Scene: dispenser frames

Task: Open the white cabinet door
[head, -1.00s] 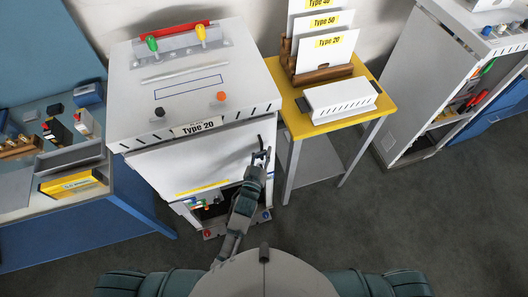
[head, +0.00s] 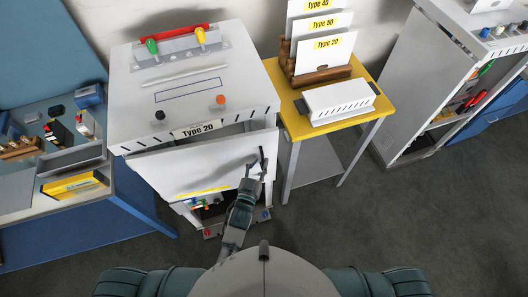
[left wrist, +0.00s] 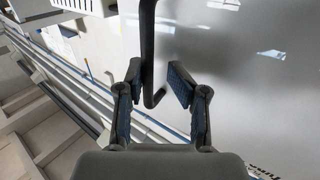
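The white cabinet (head: 205,82) stands left of centre in the head view, with a "Type 20" label on its front. Its white door (head: 200,167) is partly open, with a dark gap above it under the cabinet top. The dark bar handle (head: 262,158) is near the door's right edge. My left gripper (head: 256,166) is at this handle. In the left wrist view, the handle (left wrist: 148,45) passes between the fingers (left wrist: 156,82), which stand apart with a gap on the right; contact on the left is unclear. My right gripper is not in view.
A yellow table (head: 303,124) with a card rack (head: 318,75) and a white vented box (head: 338,101) stands close to the right. A blue workbench (head: 135,208) is on the left. An open grey cabinet (head: 425,85) is at far right. Grey floor lies in front.

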